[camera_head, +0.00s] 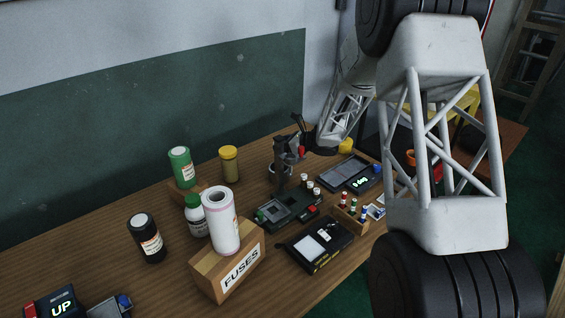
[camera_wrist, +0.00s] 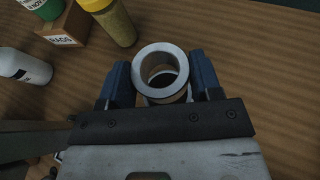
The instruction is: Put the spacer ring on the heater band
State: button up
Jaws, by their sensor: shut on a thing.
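My gripper (camera_wrist: 158,66) is shut on a pale-rimmed ring (camera_wrist: 139,72), which I take to be the spacer ring, with a blue finger on either side. I look down through its hole in the wrist view. A second round rim (camera_wrist: 166,100), likely the heater band, shows partly below the held ring. The held ring hides much of it, and I cannot tell whether the two touch. In the head view my gripper (camera_head: 283,160) is low over the table behind the dark green device; the rings there are too small and dark to tell apart.
A green device (camera_head: 290,212) and small bottles stand just in front. A white roll (camera_head: 221,222) stands on the FUSES box (camera_head: 228,268) to the left. A yellow-capped jar (camera_head: 229,165) and green canister (camera_head: 180,168) stand further left. Bare wood lies behind the rings.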

aim_at(286, 168)
jog(key=shift+f, duration=1.65)
jog(key=shift+f, duration=0.1)
jog(key=shift+f, duration=2)
jog(key=shift+f, duration=0.15)
jog(key=o, duration=1)
jog(key=shift+c, duration=0.2)
jog(key=shift+v, duration=0.8)
jog(key=v, duration=1)
jog(key=shift+r, duration=0.25)
jog(key=shift+s+d, duration=0.1)
jog(key=shift+d, duration=0.05)
